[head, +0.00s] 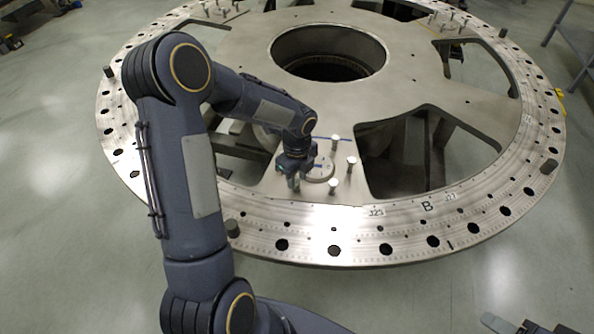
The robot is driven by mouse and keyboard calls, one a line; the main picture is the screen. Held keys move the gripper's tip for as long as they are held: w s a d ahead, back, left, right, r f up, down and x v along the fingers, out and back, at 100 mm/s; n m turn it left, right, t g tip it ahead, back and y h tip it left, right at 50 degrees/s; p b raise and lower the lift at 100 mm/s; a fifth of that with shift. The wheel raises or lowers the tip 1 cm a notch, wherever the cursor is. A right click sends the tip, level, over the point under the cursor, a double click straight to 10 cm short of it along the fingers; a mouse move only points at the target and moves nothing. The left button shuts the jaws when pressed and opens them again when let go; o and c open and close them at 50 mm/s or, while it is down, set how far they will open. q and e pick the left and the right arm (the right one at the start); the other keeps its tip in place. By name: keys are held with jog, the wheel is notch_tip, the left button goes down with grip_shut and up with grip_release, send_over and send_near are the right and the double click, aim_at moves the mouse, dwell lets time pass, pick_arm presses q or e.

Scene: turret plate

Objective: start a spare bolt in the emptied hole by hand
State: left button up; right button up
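The large round metal turret plate (470,215) fills the upper middle of the head view, with a ring of dark holes along its rim. Several silver bolts stand upright on the pad between two cutouts, including one bolt (351,162) and another bolt (333,186). A round silver disc (320,170) lies among them. My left gripper (292,181) points down at the pad, just left of the disc. Its fingertips are small and dark, so I cannot tell whether they are open or hold a bolt. I cannot make out the emptied hole.
The plate has a wide central opening (328,72) and large cutouts (402,165) around the pad. Dark pegs (548,166) stand on the rim. More bolts (450,22) stand on the far side.

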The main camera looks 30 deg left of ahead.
pick_arm(q)
jog(key=o, duration=0.6)
jog(key=shift+c, duration=0.2)
notch_tip(320, 180, up, 7)
jog(key=p, duration=0.5)
jog(key=s+d+r+n+t+h+b, duration=0.2)
jog(key=s+r+n, duration=0.3)
jog(key=s+n, duration=0.6)
jog(key=s+d+r+n+t+h+b, duration=0.1)
jog(key=s+d+r+n, duration=0.4)
jog(key=s+n, duration=0.6)
jog(key=r+t+b, duration=0.1)
jog(key=t, duration=0.1)
jog(key=shift+d+t+h, duration=0.15)
jog(key=shift+t+h, duration=0.15)
jog(key=shift+h, duration=0.1)
